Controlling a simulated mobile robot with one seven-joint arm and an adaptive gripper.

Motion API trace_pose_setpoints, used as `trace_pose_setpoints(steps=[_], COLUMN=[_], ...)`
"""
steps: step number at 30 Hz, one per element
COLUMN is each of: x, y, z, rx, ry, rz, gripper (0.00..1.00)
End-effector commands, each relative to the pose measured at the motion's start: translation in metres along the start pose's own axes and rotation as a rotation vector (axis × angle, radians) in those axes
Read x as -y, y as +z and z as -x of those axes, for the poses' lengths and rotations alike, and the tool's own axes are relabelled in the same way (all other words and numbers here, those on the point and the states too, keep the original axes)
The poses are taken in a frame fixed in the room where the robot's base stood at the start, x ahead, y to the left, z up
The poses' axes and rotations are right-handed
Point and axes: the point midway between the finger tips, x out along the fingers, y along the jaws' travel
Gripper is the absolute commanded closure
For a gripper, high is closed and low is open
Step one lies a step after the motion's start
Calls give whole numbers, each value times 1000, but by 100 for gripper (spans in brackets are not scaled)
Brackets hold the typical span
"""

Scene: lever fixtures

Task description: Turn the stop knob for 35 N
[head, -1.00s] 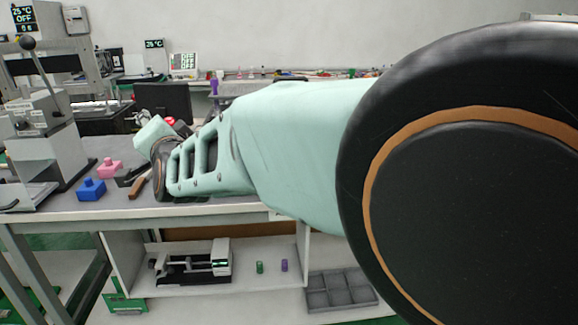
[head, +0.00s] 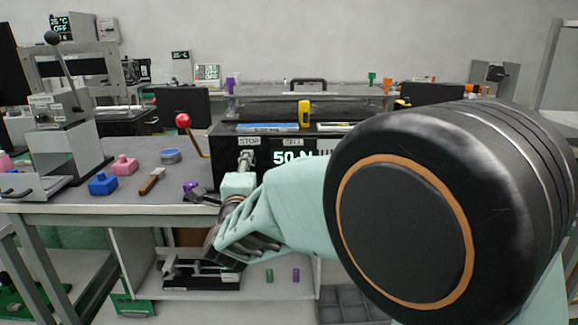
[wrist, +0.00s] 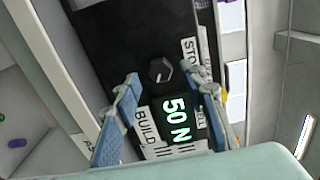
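The black box (head: 284,176) on the bench bears a STOP label (head: 249,141) and a green display reading 50 N (head: 291,157). In the wrist view a dark round knob (wrist: 160,69) with a white mark sits beside the STOP label (wrist: 190,50) and the 50 N display (wrist: 175,118). My gripper (wrist: 160,77) is open, its two fingers apart on either side of the knob in the picture. Contact with it cannot be told.
A lever with a red ball (head: 183,120) rises left of the box. Blue (head: 103,184) and pink (head: 125,165) blocks and a brown-handled tool (head: 151,181) lie on the bench to the left. A lever press (head: 65,120) stands farther left. A yellow object (head: 304,113) is on top of the box.

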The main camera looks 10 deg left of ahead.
Motion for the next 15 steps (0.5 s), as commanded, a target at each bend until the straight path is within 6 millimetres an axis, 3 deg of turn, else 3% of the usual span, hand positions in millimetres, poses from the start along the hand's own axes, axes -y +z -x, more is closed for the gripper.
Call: trace_pose_setpoints(steps=[6, 15], x=[0, 0], y=[-1, -1], z=[-26, -32], rx=[-1, 0], ry=[0, 0], rz=[0, 1], gripper=[61, 61])
